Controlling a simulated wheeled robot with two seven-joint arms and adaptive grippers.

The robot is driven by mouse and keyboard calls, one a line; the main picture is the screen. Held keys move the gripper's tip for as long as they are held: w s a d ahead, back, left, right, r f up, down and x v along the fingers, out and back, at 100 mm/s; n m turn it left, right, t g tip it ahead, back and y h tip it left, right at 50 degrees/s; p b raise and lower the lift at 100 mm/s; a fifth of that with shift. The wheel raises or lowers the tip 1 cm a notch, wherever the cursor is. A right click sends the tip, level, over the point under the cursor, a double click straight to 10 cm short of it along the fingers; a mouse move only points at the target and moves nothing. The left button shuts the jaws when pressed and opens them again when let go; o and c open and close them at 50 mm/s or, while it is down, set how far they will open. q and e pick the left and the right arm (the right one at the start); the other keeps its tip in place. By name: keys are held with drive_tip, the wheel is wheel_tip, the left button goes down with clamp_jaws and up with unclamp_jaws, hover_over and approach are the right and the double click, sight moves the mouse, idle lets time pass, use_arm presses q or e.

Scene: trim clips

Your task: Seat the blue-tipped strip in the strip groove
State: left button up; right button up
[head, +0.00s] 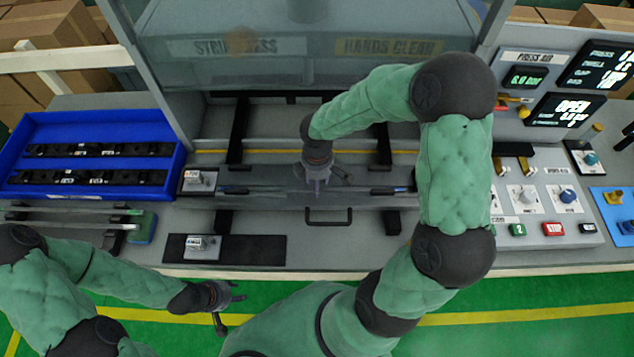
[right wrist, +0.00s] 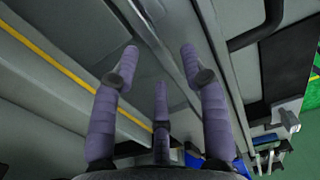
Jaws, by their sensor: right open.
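A long grey strip (head: 270,189) lies lengthwise along the front of the press bed. Dark pieces sit near both its ends, and a small blue spot shows near its right end. I cannot tell how deep it sits in the groove. My right gripper (head: 317,186) is over the middle of this strip, pointing down. In the right wrist view its fingers (right wrist: 160,60) are spread apart with nothing held, above a long grey rail (right wrist: 170,65). My left gripper (head: 226,302) is open and empty over the green floor, in front of the bench, away from the strip.
A blue tray (head: 95,120) with black clip rows stands at the left. Other grey strips (head: 75,216) lie on a rack below it. Silver clamps (head: 199,180) are left of the bed. A black handle (head: 328,222) and control panel (head: 540,185) are nearby.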

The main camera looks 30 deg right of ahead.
wheel_tip(320, 180, up, 11)
drive_tip(key=p, duration=0.1)
drive_tip(key=shift+p, duration=0.4)
drive_tip(key=shift+r, duration=0.1)
